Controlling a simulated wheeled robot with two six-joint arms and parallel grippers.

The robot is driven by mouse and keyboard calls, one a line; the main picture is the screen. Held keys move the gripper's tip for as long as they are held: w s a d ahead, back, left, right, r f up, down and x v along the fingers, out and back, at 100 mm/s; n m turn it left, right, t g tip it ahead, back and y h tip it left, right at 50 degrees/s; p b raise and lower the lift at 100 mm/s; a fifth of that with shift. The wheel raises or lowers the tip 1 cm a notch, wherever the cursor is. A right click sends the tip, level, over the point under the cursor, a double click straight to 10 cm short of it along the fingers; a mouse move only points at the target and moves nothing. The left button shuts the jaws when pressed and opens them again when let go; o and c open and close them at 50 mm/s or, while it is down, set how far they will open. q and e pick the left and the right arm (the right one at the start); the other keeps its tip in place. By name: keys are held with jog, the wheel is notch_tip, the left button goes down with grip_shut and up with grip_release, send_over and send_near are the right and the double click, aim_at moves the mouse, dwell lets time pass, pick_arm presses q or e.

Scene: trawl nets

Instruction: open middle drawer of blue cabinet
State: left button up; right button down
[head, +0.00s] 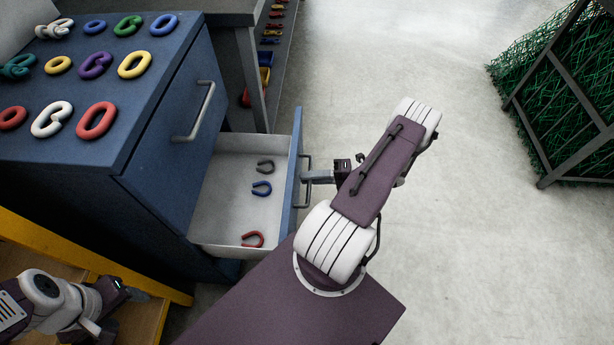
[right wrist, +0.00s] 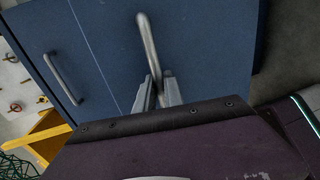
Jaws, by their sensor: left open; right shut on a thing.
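The blue cabinet (head: 150,150) stands at the left in the head view. Its top drawer, with a metal handle (head: 200,112), is closed. A drawer below it (head: 240,200) is pulled out, with three horseshoe-shaped pieces inside: grey (head: 265,166), blue (head: 262,189) and red (head: 252,239). My right gripper (head: 308,178) is shut on this drawer's handle (right wrist: 147,38) at the outer side of the drawer front. The right wrist view also shows another handle (right wrist: 65,78) to the left. My left gripper (head: 137,292) is open at the lower left, apart from the drawer.
Several coloured rings and links lie on the cabinet top (head: 125,140). A yellow-edged wooden unit (head: 150,310) is at the lower left. A grey bench (head: 240,60) stands behind the cabinet. A rack with green netting (head: 560,95) stands at the right. The floor between is clear.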

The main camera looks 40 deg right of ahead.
jog(key=shift+s, duration=0.1)
jog(key=c, duration=1.5)
grip_release()
jog(key=shift+o, duration=0.2)
jog(key=p+v, duration=0.1)
jog(key=v, duration=0.8)
jog(key=shift+d, duration=0.1)
